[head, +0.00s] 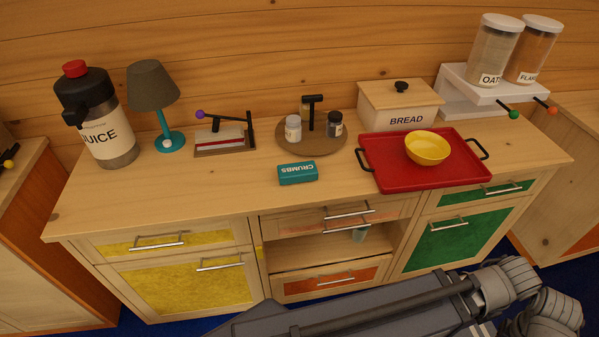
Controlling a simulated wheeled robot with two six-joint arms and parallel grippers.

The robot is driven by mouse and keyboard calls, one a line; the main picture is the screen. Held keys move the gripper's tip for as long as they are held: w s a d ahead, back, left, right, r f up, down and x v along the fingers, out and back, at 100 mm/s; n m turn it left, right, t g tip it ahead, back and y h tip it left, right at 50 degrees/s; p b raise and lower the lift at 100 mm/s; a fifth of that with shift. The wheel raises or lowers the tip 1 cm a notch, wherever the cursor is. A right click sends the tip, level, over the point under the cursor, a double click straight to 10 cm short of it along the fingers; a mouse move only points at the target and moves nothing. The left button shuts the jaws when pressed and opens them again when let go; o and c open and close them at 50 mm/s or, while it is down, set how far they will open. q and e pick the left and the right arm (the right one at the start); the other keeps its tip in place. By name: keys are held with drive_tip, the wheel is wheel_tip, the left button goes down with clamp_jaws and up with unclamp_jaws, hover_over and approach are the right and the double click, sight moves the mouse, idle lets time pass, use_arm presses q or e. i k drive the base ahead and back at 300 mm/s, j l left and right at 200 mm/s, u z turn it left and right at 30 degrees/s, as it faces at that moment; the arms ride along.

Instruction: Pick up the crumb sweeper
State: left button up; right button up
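The crumb sweeper (298,173) is a small teal block with white "CRUMBS" lettering that reads upside down. It lies on the wooden counter (220,200) near the middle of the front edge, in front of a round wooden stand. Nothing touches it. Part of my own arm shows at the bottom right of the head view, below and in front of the counter. Neither gripper's fingertips can be made out.
A red tray (400,180) with a yellow bowl (427,147) lies right of the sweeper. Behind it is a round stand (311,142) with two shakers. A juice dispenser (110,140), teal lamp (168,138) and bread box (397,107) stand around. The counter's front left is clear.

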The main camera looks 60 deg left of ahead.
sight(305, 171)
drive_tip(key=i+j+u, duration=0.1)
drive_tip(key=i, duration=0.3)
drive_tip(key=j+u, duration=0.1)
drive_tip(key=u, duration=2.05)
drive_tip(key=z, duration=5.25)
